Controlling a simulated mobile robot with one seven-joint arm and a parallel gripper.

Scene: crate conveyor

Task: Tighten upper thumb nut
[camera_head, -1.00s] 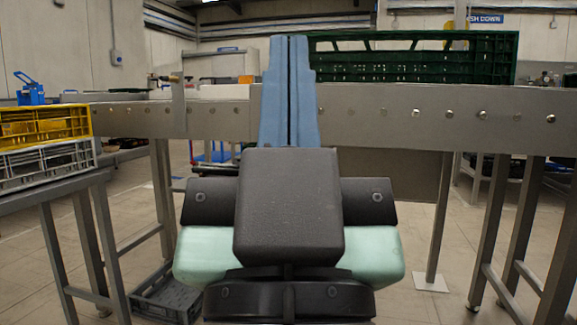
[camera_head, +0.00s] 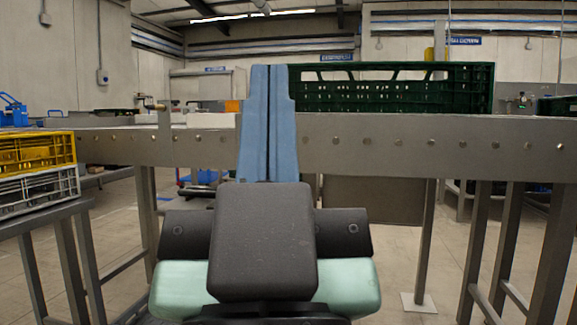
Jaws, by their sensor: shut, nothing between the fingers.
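My gripper (camera_head: 268,68) shows as two long blue fingers pressed together, with only a thin dark line between them. It is shut and empty, and it stands in front of the conveyor's side rail (camera_head: 400,148). A thin upright bracket (camera_head: 164,135) stands at the rail to the left of my gripper. A small brass-coloured fitting (camera_head: 149,103) sits near its top, apart from my fingers. It is too small to tell whether this is the upper thumb nut. My fingers hide part of the rail behind them.
A green crate (camera_head: 390,76) stands on the conveyor, behind and right of my fingers. A yellow crate (camera_head: 38,150) sits on a grey crate (camera_head: 38,188) on a stand at the left. Conveyor legs (camera_head: 480,250) stand at the right. Open floor shows beneath the conveyor.

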